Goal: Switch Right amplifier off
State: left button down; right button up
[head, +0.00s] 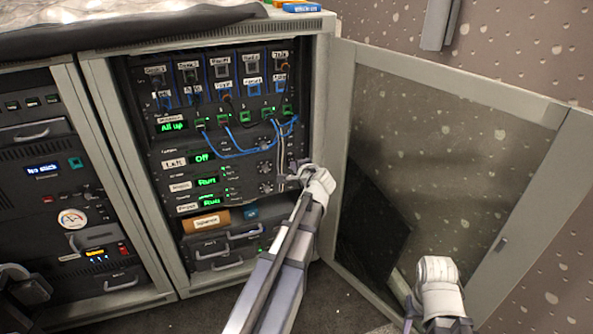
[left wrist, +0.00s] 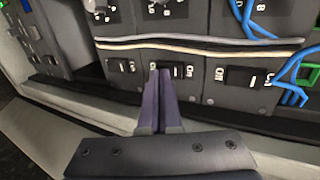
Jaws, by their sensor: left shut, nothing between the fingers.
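The amplifier rows are in the open rack; the top row, labelled Left (head: 174,162), reads Off (head: 203,157). The two rows below read Run (head: 207,181) and Run (head: 211,201); I cannot read their small labels surely. My left gripper (head: 291,177) is at the right edge of these rows. In the left wrist view its fingers (left wrist: 165,73) are shut and empty, in front of the middle rocker switch (left wrist: 177,71) and hiding part of it. I cannot tell whether they touch. Similar switches stand on either side (left wrist: 240,76) (left wrist: 121,66), with ON and OFF marks.
Blue cables (head: 240,152) hang above the amplifiers. Pale and dark cables (left wrist: 200,42) run beside the switches. The rack's glass door (head: 430,160) stands open at right. Drawers (head: 228,262) lie below, and another rack (head: 60,190) stands at left.

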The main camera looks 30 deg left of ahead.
pick_arm(q)
jog(key=shift+w+a+f, duration=0.1)
jog(key=shift+w+a, duration=0.1)
dwell(0.4)
